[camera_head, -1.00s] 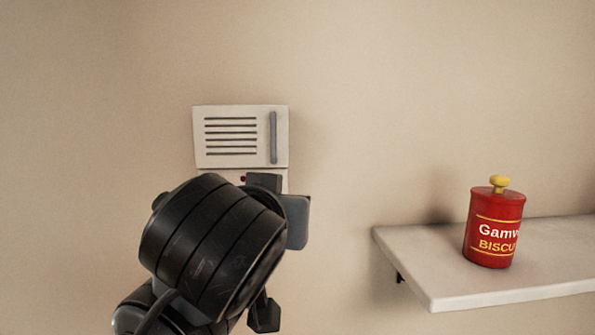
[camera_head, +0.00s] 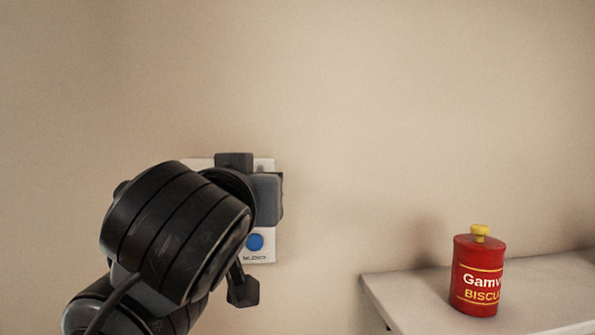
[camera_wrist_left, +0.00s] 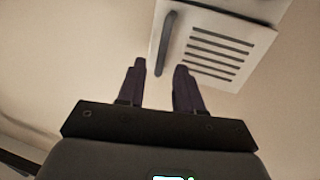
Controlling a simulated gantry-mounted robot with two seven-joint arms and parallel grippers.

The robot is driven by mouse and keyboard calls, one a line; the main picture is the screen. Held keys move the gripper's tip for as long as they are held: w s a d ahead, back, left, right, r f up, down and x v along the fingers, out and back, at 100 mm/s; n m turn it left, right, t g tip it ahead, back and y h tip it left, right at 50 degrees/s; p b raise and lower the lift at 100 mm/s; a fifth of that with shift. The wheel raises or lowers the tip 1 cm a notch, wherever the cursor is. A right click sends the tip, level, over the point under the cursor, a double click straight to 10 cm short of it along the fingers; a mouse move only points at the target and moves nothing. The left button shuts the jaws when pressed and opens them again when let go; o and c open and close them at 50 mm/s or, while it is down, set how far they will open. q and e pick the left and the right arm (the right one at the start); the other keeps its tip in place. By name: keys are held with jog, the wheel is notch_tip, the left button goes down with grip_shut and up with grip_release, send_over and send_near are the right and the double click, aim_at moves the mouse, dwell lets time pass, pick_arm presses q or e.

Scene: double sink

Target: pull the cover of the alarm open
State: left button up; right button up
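The alarm is a pale box on the wall, mostly hidden behind my left arm in the head view; its upper right corner (camera_head: 266,164) and a blue round button (camera_head: 255,242) below show. In the left wrist view I see its cover (camera_wrist_left: 262,38) with dark slots and a grey bar handle (camera_wrist_left: 168,33). My left gripper (camera_wrist_left: 160,67) is open, its two dark fingers apart, with the handle's lower end appearing between the fingertips. Whether the fingers touch the handle or cover, I cannot tell. My right gripper is not in view.
A white shelf (camera_head: 415,300) juts from the wall at the lower right, holding a red biscuit jar (camera_head: 478,275) with a yellow knob. The wall above and between alarm and shelf is bare.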

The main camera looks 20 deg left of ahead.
pick_arm(q)
jog(key=shift+w+a+p, duration=0.2)
jog(key=shift+w+p, duration=0.1)
jog(key=shift+w, duration=0.9)
grip_shut()
dwell(0.6)
